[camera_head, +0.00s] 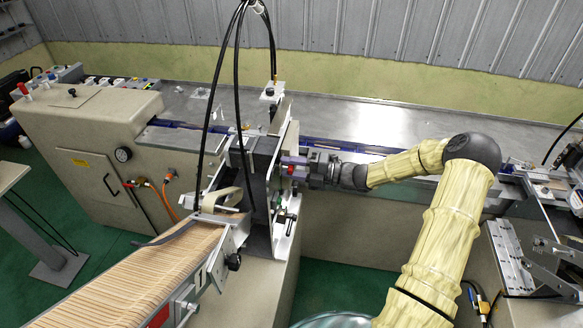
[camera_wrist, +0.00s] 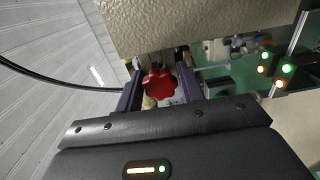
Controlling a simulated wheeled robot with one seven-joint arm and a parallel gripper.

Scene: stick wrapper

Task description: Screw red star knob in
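The red star knob (camera_wrist: 159,83) shows in the wrist view with its lobed face towards the camera. My gripper (camera_wrist: 159,78) has one dark finger on each side of it, and the fingertips reach past it towards the machine. The knob nearly fills the space between the fingers; whether they press on it cannot be told. In the head view my gripper (camera_head: 293,166) is level at the right side of the upright dark feeder unit, with a bit of red knob (camera_head: 290,171) showing at the fingers. The knob's shaft and threads are hidden.
A beige machine (camera_head: 80,125) stands at the left. A tray of wooden sticks (camera_head: 145,268) runs to the front left. Black cables (camera_head: 238,75) hang above the feeder (camera_head: 262,165). A metal table (camera_head: 370,125) lies behind my arm. A metal bracket (camera_head: 510,262) stands at the right.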

